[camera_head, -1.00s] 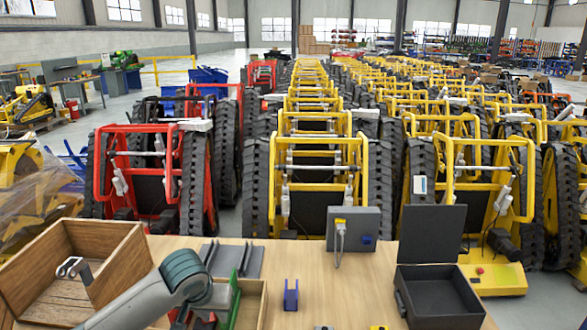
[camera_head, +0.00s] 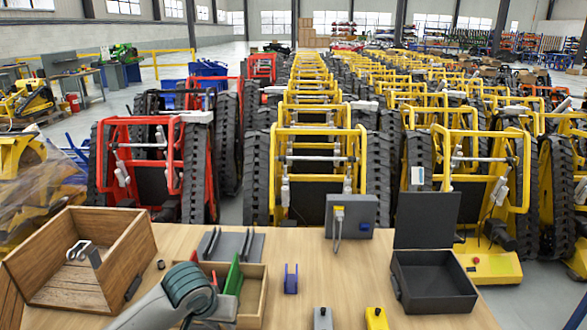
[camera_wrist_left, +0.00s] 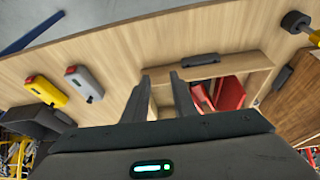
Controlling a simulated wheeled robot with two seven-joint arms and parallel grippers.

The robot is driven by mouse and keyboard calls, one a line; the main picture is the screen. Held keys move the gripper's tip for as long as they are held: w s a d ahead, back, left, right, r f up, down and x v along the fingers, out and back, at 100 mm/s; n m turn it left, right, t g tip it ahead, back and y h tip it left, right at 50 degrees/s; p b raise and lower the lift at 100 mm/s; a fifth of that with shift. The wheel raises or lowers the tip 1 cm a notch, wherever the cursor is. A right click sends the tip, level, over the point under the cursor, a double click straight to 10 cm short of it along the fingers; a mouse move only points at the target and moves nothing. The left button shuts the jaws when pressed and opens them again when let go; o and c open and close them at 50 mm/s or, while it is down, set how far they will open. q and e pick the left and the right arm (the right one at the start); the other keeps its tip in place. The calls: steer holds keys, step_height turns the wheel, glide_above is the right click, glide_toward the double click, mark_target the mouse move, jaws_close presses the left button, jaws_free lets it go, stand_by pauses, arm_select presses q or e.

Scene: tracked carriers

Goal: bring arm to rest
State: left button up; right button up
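My left arm (camera_head: 175,300) comes in from the bottom left in the head view, low over the front of the wooden table (camera_head: 295,250). Its gripper is mostly out of sight there. A red piece (camera_wrist_left: 230,94) lies in that tray. My right arm and gripper are not in view.
A wooden crate (camera_head: 130,262) holding a metal bracket stands left. An open black case (camera_head: 433,287) stands right, a grey switch box (camera_head: 352,212) at the back. A blue bracket (camera_head: 291,279), a grey block (camera_head: 322,319) and a yellow block (camera_head: 376,318) stand on the table. Tracked carriers fill the hall behind.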

arm_select(q)
steer(key=s+d+f+m+h, duration=0.1)
steer(key=s+d+f, duration=0.1)
steer(key=s+f, duration=0.45)
steer(key=s+d+f+m+h, duration=0.1)
steer(key=s+d+f, duration=0.15)
steer(key=s, duration=0.65)
steer(key=s+a+f+y, duration=0.1)
steer(key=s+a+f, duration=0.15)
steer(key=s, duration=0.45)
steer(key=s+a+f+n+g+y, duration=0.1)
steer(key=s+a, duration=0.3)
steer(key=s, duration=0.2)
steer(key=s+a+f+y, duration=0.1)
steer(key=s+a+f, duration=0.15)
steer(key=s, duration=0.45)
step_height(320, 180, down, 28)
steer(key=g, duration=0.1)
steer(key=s+a+f, duration=0.2)
steer(key=s+f, duration=0.7)
steer(key=s+a+f+g+b, duration=0.1)
steer(key=s+a+f, duration=0.1)
steer(key=s+f, duration=0.7)
steer(key=shift+s+g, duration=0.3)
steer(key=shift+s, duration=0.05)
